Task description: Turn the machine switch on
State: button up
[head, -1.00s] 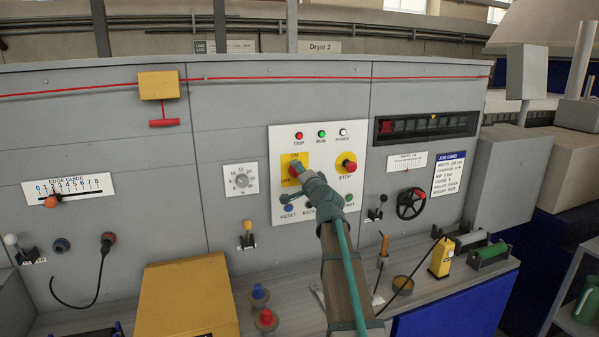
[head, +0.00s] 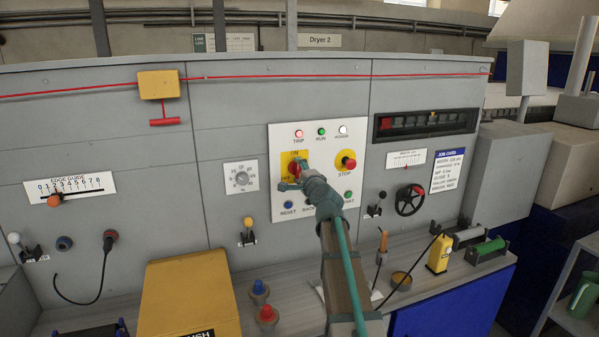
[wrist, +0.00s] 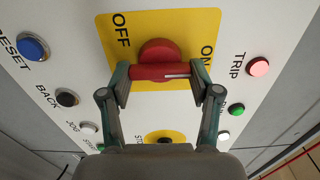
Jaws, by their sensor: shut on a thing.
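The machine switch is a red rotary knob (wrist: 158,52) with a bar handle on a yellow plate (wrist: 98,32) marked OFF and ON. My gripper (wrist: 161,74) is shut on the handle, one finger at each end of the bar. In the head view my gripper (head: 293,174) is at the yellow plate (head: 284,158) on the white control panel (head: 276,134) and partly hides the knob.
A red STOP button (head: 348,162) on yellow sits right of the switch. Blue RESET (head: 289,205) and other buttons lie below. TRIP (head: 299,134), RUN (head: 321,132) and POWER (head: 343,130) lamps are above. A ledge below holds a yellow box (head: 190,295) and small items.

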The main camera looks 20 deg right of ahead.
jog(key=o, duration=1.1)
jog(key=shift+o, duration=0.2)
jog(key=s+a, duration=0.1)
jog(key=s, duration=1.1)
